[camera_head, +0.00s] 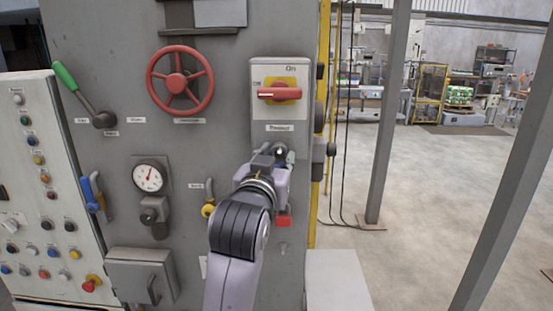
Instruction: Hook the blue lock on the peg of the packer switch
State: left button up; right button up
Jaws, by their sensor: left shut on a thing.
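The packer switch (279,94) is a grey box with a red handle lying level on a yellow plate, on the machine's front. A label (280,127) sits under it. My left gripper (281,154) is just below this label, close to the panel. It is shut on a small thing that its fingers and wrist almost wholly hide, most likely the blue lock. I cannot make out the lock's body or shackle. The peg is not clearly seen either, so I cannot tell whether the lock touches it. My right gripper is not in view.
A red part (283,221) is on the panel just below my left wrist. A grey post (388,115) stands right of the machine, with open floor beyond.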

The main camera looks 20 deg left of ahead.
pick_arm(q)
jog(key=o, duration=1.2)
jog(key=shift+o, duration=0.2)
